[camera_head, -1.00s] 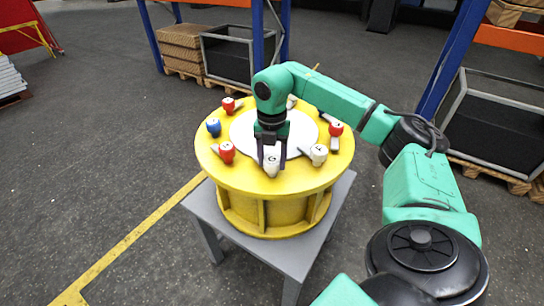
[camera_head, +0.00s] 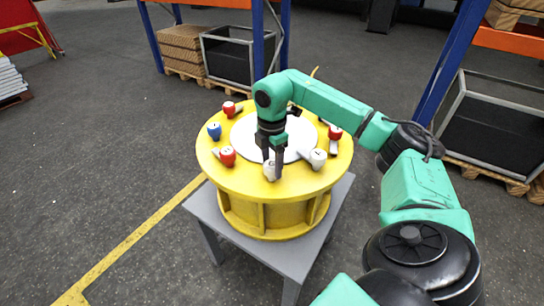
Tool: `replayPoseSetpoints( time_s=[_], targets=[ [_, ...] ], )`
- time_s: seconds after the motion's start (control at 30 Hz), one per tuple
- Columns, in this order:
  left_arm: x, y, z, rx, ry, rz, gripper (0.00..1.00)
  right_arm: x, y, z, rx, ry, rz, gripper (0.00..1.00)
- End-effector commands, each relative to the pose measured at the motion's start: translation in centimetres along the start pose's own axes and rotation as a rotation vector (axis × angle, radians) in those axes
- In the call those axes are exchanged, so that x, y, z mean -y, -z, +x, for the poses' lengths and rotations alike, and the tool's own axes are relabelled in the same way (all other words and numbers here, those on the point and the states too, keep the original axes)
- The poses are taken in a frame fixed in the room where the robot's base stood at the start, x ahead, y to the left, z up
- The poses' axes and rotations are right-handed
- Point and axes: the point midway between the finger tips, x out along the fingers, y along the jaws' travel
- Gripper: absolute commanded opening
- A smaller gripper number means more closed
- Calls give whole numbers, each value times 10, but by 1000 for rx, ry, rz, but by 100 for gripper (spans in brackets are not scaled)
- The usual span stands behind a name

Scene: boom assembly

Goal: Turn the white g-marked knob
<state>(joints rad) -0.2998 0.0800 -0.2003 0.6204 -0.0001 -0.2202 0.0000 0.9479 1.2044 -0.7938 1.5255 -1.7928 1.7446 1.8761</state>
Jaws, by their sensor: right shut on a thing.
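The white g-marked knob (camera_head: 270,172) sits at the front of the yellow round drum (camera_head: 233,181), partly hidden by my gripper. My right gripper (camera_head: 271,166) points down over it and is shut on it. My right arm comes in from the right and reaches across the drum. My left gripper is not in view.
Other knobs ring the drum top: a white one (camera_head: 318,159) just right, a red one (camera_head: 227,156) just left, a blue one (camera_head: 214,131), and red ones (camera_head: 229,108) and (camera_head: 335,132). The drum stands on a grey table (camera_head: 290,256). Shelving with blue posts (camera_head: 446,65) stands behind.

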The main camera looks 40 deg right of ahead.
Motion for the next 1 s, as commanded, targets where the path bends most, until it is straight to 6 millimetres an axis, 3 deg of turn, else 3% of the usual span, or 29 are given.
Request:
replayPoseSetpoints(
  time_s=[0.53, 0.57, 0.6, 0.63, 1.0],
  targets=[
    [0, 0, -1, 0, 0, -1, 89, -2, -1, -4, -1, -10, 33, 3],
    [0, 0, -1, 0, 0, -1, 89, -2, -1, -4, -1, -10, 33, 66],
    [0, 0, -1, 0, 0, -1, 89, -2, -1, -3, -1, -10, 33, 82],
    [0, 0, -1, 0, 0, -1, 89, -2, -1, -3, -1, -9, 32, 88],
    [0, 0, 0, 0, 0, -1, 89, -1, 0, -4, -1, -5, 29, 88]
  ],
)
